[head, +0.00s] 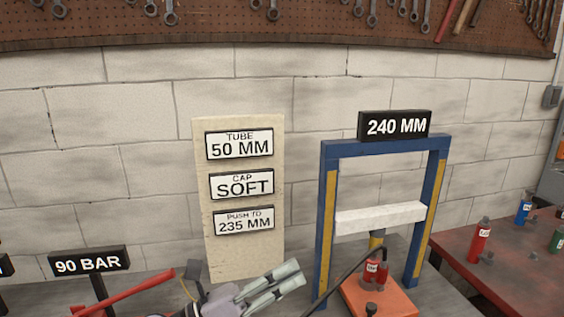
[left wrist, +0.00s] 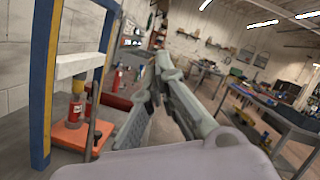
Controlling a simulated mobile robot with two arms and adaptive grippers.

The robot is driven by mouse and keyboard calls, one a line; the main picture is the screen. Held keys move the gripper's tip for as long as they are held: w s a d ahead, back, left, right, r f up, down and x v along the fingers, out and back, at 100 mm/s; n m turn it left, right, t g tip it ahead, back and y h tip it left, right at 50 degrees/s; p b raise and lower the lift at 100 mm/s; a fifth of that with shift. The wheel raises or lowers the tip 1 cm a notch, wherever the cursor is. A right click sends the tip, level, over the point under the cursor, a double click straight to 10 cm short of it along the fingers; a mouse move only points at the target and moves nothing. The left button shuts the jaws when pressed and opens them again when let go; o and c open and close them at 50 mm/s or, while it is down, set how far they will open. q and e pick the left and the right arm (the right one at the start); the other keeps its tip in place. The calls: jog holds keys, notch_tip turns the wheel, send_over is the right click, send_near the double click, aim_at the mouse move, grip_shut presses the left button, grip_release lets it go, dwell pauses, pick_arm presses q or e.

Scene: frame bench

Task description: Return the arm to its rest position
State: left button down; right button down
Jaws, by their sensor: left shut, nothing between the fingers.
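My left gripper (head: 283,279) shows at the bottom middle of the head view, with its grey fingers pointing right and a little up. It is shut and empty. In the left wrist view the same gripper (left wrist: 162,62) stands in front of the room, with nothing between its fingers. It is to the left of the blue press frame (head: 329,215) in the head view and apart from the frame's orange base (head: 385,299). My right gripper is not in either view.
A placard board (head: 244,258) stands behind my gripper. A red cylinder (head: 370,271) sits on the orange base under the white crossbar (head: 380,218). A 90 BAR sign (head: 90,262) and a red lever (head: 135,291) are at left. A red table (head: 500,262) with small bottles is at right.

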pick_arm(q)
jog(key=w+a+f+n+t+y, duration=0.25)
jog(key=a+n+t+y, duration=0.4)
jog(key=n, duration=0.55)
jog(key=w+a+f+n+t+y, duration=0.25)
jog(key=a+n+t+y, duration=0.35)
jog(key=n, duration=0.7)
jog(key=s+a+f+n+g+y, duration=0.4)
jog(key=f+n, duration=0.1)
jog(key=f, duration=0.3)
jog(key=s+a+f+n+g+y, duration=0.3)
jog(key=a+f+n, duration=0.15)
jog(key=f, duration=0.35)
jog(key=s+f+n+g, duration=0.3)
jog(key=s+f+g, duration=0.25)
jog(key=s, duration=0.45)
jog(key=s+f+n+g, duration=0.4)
jog(key=s+f, duration=0.3)
jog(key=s, duration=0.3)
notch_tip(320, 180, down, 26)
jog(key=s+g, duration=0.2)
jog(key=s, duration=0.1)
jog(key=s+a+f+g, duration=0.1)
jog(key=s+a+f, duration=0.2)
jog(key=s+f, duration=1.3)
jog(key=shift+f+m, duration=0.15)
jog(key=shift+m, duration=0.2)
